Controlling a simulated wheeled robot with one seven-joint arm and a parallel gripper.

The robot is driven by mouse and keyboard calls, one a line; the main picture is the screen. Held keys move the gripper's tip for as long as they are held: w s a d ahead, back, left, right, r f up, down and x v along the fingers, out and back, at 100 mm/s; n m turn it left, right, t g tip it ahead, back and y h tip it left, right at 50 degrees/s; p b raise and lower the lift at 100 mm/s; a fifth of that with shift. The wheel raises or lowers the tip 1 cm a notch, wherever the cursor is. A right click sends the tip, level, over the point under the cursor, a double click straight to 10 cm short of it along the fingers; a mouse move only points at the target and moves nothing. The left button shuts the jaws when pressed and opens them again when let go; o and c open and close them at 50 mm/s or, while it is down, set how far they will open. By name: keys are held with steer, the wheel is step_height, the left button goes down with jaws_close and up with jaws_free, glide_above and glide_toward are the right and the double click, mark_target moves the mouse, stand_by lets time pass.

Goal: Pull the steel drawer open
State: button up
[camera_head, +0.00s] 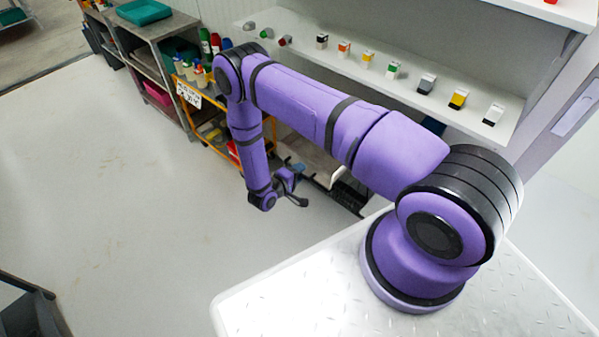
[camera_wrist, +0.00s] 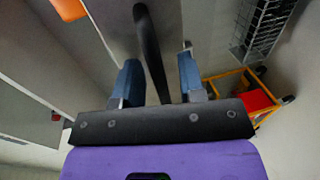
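In the wrist view, my gripper (camera_wrist: 160,60) has its two blue fingers apart. A dark, curved bar handle (camera_wrist: 148,35) runs between them, with a gap visible on either side. Grey panels (camera_wrist: 110,22) lie behind the fingers; I cannot tell for sure which is the steel drawer's front. In the head view, my gripper (camera_head: 287,184) is low in front of the white shelf unit, and a small dark piece shows at its tip. The drawer front cannot be made out there, and my arm covers part of that area.
A white shelf (camera_head: 375,72) carries several small boxes. An orange cart (camera_head: 200,105) with bottles stands left of my arm, near a grey metal table (camera_head: 155,28) with a teal tray (camera_head: 143,11). A wire basket (camera_wrist: 262,25) shows in the wrist view.

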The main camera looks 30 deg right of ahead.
steer(key=v, duration=1)
steer(key=shift+a, duration=0.35)
steer(key=shift+s, duration=0.1)
steer(key=shift+r, duration=0.15)
